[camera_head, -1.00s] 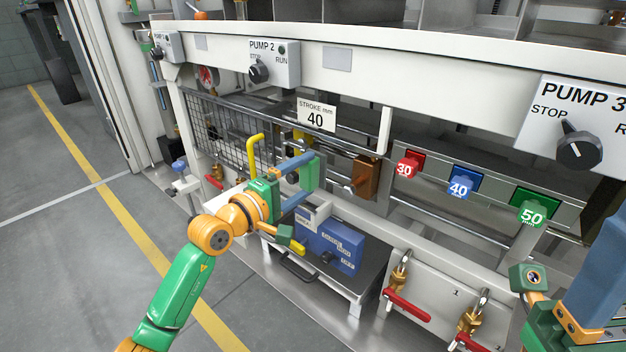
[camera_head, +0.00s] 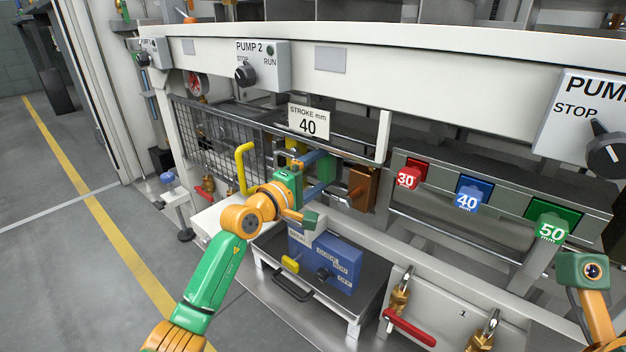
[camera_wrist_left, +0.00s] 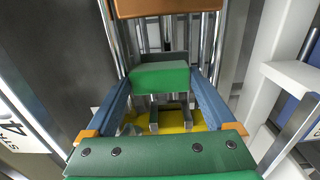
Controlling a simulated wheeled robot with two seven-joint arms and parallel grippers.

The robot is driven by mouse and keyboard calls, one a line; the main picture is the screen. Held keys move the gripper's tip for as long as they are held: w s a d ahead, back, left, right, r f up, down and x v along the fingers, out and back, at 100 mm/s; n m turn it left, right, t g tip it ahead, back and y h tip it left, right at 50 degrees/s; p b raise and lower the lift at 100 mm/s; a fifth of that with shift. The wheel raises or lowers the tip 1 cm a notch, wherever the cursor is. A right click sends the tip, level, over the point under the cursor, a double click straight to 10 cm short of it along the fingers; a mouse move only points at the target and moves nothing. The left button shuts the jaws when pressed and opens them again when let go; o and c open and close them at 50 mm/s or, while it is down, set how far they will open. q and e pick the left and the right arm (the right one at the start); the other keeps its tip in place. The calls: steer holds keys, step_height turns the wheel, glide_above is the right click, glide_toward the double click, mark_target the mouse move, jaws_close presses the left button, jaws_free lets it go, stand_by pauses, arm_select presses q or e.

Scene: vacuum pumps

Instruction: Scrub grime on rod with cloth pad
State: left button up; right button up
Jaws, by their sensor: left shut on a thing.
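My left gripper (camera_head: 322,172) is inside the pump 2 bay, below the stroke sign. Its blue fingers are shut on a green pad (camera_wrist_left: 160,77), which spans between the fingertips in the left wrist view. Shiny metal rods (camera_wrist_left: 217,45) run beyond and beside the pad. I cannot tell whether the pad touches a rod. Grime cannot be made out on the rods. A brown block (camera_head: 361,188) is just right of the gripper in the head view. Part of my right arm shows at the lower right, with its fingers out of frame.
A yellow handle (camera_head: 245,165) and a wire mesh guard (camera_head: 215,138) are left of the gripper. A blue box (camera_head: 337,262) sits on the low tray below. Red, blue and green numbered blocks (camera_head: 467,194) line the rail at right. A red-handled valve (camera_head: 408,325) is at front.

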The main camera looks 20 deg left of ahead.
arm_select(q)
steer(key=shift+b+x, duration=0.6)
steer(key=shift+x, duration=0.5)
stand_by(0.5)
